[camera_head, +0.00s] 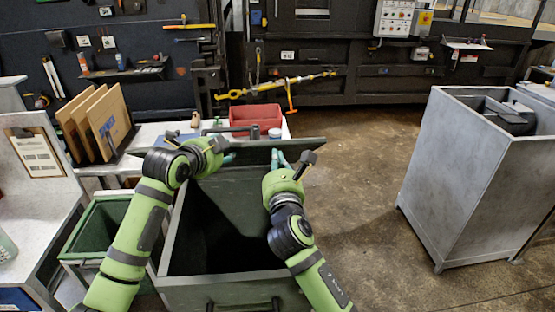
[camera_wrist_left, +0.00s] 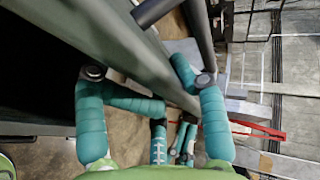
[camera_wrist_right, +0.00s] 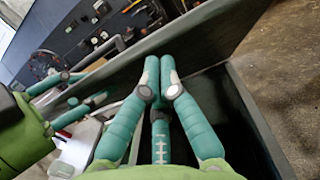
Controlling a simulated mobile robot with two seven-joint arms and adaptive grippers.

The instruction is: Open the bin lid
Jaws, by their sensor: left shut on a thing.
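The grey-green bin (camera_head: 215,288) stands in front of me with its dark inside showing. Its lid (camera_head: 300,147) is raised, standing up along the bin's far side. My left gripper (camera_head: 228,159) is at the lid's left part, its fingers on both sides of the lid edge (camera_wrist_left: 135,45) in the left wrist view. It is shut on the lid. My right gripper (camera_head: 279,157) is at the near face of the lid, right of the left one. In the right wrist view its fingertips (camera_wrist_right: 160,65) are together with nothing visible between them, in front of the lid panel (camera_wrist_right: 205,35). Whether they touch the lid is unclear.
A red tray (camera_head: 255,117) sits on the white table behind the lid. A smaller green bin (camera_head: 92,228) stands left, beside a bench with brown boards (camera_head: 105,125). A tall grey bin (camera_head: 455,165) stands right. The floor between is free.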

